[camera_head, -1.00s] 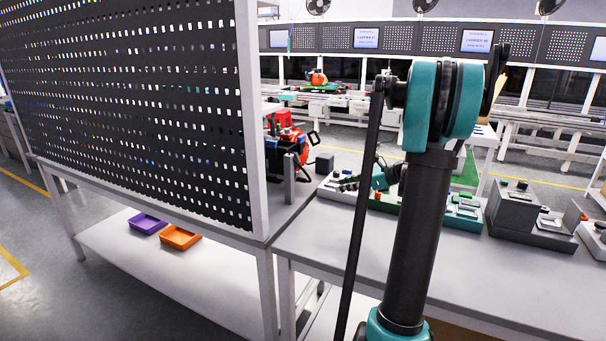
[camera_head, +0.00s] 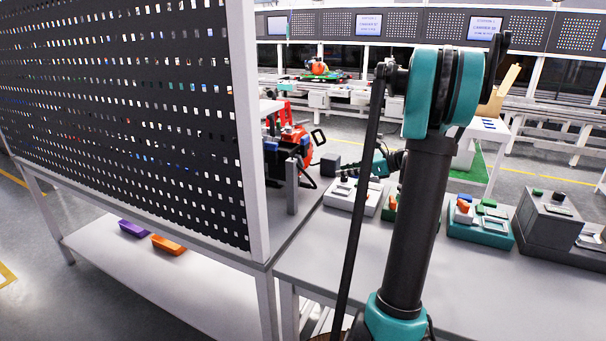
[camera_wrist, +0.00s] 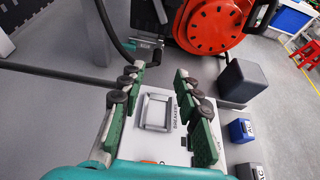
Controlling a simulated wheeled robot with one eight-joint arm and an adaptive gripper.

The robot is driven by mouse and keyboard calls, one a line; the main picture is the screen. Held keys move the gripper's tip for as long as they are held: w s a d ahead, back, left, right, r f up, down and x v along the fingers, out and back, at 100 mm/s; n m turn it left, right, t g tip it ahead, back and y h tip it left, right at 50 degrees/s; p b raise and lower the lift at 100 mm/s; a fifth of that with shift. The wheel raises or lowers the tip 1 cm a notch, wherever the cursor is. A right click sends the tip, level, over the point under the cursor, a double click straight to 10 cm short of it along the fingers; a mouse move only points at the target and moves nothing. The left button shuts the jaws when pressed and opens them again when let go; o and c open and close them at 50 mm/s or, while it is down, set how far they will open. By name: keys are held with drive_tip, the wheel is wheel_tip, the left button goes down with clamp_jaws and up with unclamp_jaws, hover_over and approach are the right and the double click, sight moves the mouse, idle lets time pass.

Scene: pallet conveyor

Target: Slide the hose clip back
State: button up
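I cannot pick out the hose clip for certain. A red round machine (camera_wrist: 213,22) with dark fittings and black hoses is at the top of the wrist view. A small grey-green fitting (camera_wrist: 146,43) sits by a black hose left of it, perhaps the clip. The machine also shows on the bench in the head view (camera_head: 302,140). My gripper (camera_wrist: 160,72) is open and empty, its two green fingers apart. It is over a pale box marked BREAKER (camera_wrist: 157,112), short of the red machine. Its fingertips are small and unclear in the head view.
Several fixtures, including a teal-based one (camera_head: 480,232), line the bench (camera_head: 470,290). A large perforated panel (camera_head: 120,110) stands at left. The bench front is clear.

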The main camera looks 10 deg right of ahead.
sight(299, 182)
drive_tip(key=x, duration=1.7)
drive_tip(key=shift+a, duration=0.15)
clamp_jaws()
